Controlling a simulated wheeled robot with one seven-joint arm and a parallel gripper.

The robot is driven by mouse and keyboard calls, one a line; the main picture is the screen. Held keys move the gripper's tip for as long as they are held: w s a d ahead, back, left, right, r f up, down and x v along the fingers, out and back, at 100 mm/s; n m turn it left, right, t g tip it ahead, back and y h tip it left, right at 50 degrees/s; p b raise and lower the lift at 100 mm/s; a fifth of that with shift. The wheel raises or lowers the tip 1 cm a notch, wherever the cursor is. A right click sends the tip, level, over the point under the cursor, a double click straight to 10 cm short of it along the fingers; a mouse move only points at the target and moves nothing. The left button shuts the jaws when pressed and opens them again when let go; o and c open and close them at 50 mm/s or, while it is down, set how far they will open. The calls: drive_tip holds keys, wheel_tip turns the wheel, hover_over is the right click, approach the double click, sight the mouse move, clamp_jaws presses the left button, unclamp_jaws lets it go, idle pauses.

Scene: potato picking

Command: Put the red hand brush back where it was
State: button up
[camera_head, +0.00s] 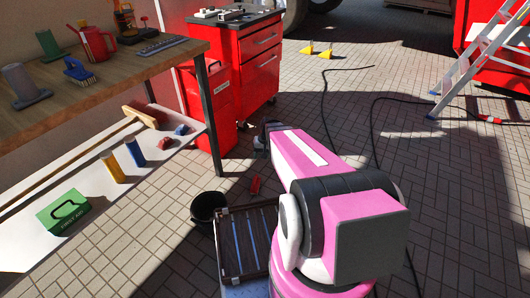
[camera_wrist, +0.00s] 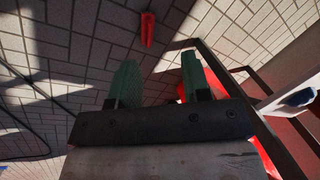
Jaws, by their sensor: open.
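A small, slim red object (camera_head: 255,186) lies on the paving beside the black bucket; it looks like the red hand brush, but is too small to be sure. A slim red object also lies on the paving in the wrist view (camera_wrist: 147,29), beyond the fingertips. My gripper (camera_wrist: 158,64) has two green fingers spread apart, with nothing clearly held between them. In the head view its dark end (camera_head: 262,137) is at the far end of my pink arm, above the floor near the red bin. The fingers are hard to make out there.
The workbench (camera_head: 120,74) at left carries a blue brush (camera_head: 78,71) and a red can (camera_head: 96,42). Its lower shelf (camera_head: 105,200) holds a green first aid box (camera_head: 63,212). A red bin (camera_head: 209,110) and red tool cabinet (camera_head: 250,65) stand behind. A black bucket (camera_head: 208,208) stands on the floor.

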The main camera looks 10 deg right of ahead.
drive_tip(key=s+r+n+h, duration=0.1)
drive_tip(key=s+r+h, duration=0.1)
drive_tip(key=s+r, duration=0.8)
drive_tip(key=shift+a+r+h, duration=0.15)
drive_tip(key=shift+r+h, duration=0.15)
drive_tip(key=shift+r, duration=0.55)
drive_tip(key=shift+s, duration=0.1)
